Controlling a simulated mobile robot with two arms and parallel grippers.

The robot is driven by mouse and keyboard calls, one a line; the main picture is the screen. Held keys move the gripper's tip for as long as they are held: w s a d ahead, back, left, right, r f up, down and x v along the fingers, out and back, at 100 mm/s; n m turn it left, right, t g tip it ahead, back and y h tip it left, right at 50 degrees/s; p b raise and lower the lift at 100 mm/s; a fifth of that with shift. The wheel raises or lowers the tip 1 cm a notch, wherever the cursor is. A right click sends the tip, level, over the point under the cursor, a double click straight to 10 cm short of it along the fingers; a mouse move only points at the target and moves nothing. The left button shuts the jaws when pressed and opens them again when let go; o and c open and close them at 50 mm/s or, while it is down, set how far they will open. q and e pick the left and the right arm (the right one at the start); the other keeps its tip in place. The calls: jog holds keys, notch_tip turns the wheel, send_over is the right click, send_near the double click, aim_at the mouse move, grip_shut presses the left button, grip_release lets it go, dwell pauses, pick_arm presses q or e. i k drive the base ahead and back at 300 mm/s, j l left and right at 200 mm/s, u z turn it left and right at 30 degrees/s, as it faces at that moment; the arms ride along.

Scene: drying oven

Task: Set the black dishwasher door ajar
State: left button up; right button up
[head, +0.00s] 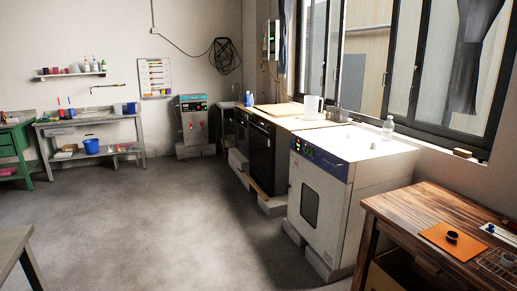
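The black dishwasher door (261,156) faces left into the room, in the row of units along the right wall. It is seen at a steep angle and looks closed and upright. It stands beyond the white drying oven (319,197) and under a wooden worktop (292,122). The oven hides part of its near side. Neither of my grippers is in the head view.
The grey floor (170,220) left of the units is clear. White blocks (271,205) stick out at floor level below the units. A wooden table (420,215) stands at the near right, and a grey table edge (15,245) is at the near left.

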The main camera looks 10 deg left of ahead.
aim_at(262, 140)
jog(key=i+j+u, duration=0.3)
jog(key=i, duration=0.35)
jog(key=i+j+u, duration=0.3)
jog(key=i, duration=0.4)
jog(key=i+u, duration=0.3)
jog(key=i, duration=0.4)
jog(key=i+j, duration=0.1)
jog(key=i, duration=1.4)
jog(key=i+j, duration=0.15)
jog(key=i, duration=0.65)
jog(key=l+z, duration=0.05)
